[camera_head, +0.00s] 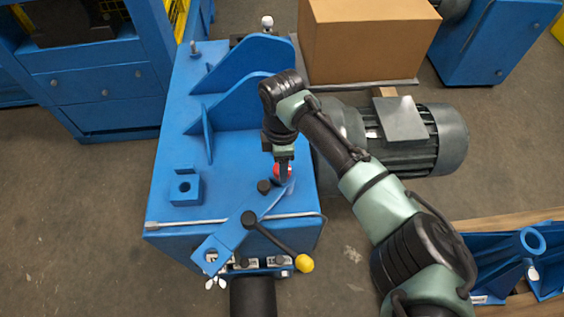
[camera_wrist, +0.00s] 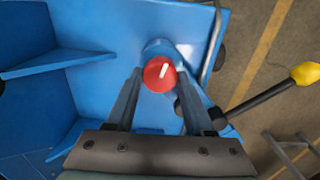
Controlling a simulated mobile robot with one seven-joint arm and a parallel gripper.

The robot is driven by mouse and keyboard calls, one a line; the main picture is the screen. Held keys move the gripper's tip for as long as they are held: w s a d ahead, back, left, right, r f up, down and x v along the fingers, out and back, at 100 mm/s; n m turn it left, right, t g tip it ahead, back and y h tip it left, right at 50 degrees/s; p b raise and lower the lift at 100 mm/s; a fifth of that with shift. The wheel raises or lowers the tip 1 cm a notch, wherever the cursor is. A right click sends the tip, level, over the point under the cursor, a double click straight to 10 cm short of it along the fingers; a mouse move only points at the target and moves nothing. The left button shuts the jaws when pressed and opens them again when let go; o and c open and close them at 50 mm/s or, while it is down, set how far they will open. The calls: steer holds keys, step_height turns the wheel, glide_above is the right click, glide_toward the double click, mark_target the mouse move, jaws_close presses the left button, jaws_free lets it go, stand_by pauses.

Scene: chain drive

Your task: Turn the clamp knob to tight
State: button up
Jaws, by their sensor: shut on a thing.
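The clamp knob is a round red knob (camera_wrist: 159,74) with a white pointer line, near the middle of the wrist view. The line slants up and slightly to the right there. In the head view the red knob (camera_head: 283,172) shows partly, on the right side of the blue machine top, with my gripper over it. My gripper (camera_head: 284,165) points down and is shut on the knob. In the wrist view its two fingers (camera_wrist: 159,80) stand on either side of the knob. Any tight or loose marks are not readable.
A black lever with a yellow ball (camera_head: 304,263) sticks out in front of the knob. A blue flat bar (camera_head: 235,234) lies near it. Blue ribs (camera_head: 245,65) rise behind. A grey motor (camera_head: 440,140) and a cardboard box (camera_head: 365,40) stand to the right and back.

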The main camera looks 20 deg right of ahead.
jaws_close()
